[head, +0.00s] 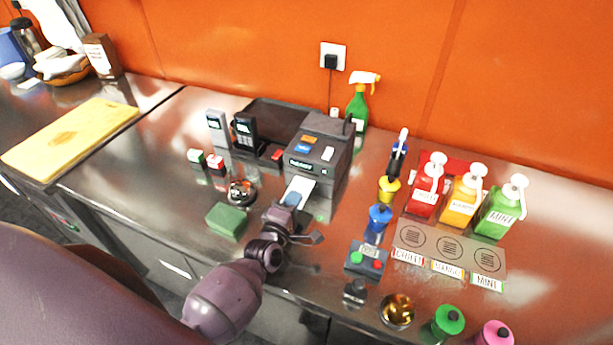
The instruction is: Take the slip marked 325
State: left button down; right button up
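A white paper slip (303,184) sticks out of the front of a dark grey printer (318,152) on the steel counter. Any number on it is too small to read. My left gripper (290,203) is at the slip's near end and covers part of it. The fingers are small and partly hidden by the wrist, so I cannot tell whether they are open or closed on the paper. My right gripper is not in view.
Red, yellow and green (497,212) pump bottles stand farther right.

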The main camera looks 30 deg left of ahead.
pick_arm(q)
jog(key=shift+r, duration=0.1)
jog(key=r, duration=0.1)
jog(key=s+r, duration=0.1)
jog(key=r, duration=0.1)
jog(key=s+r, duration=0.1)
jog(key=shift+r, duration=0.3)
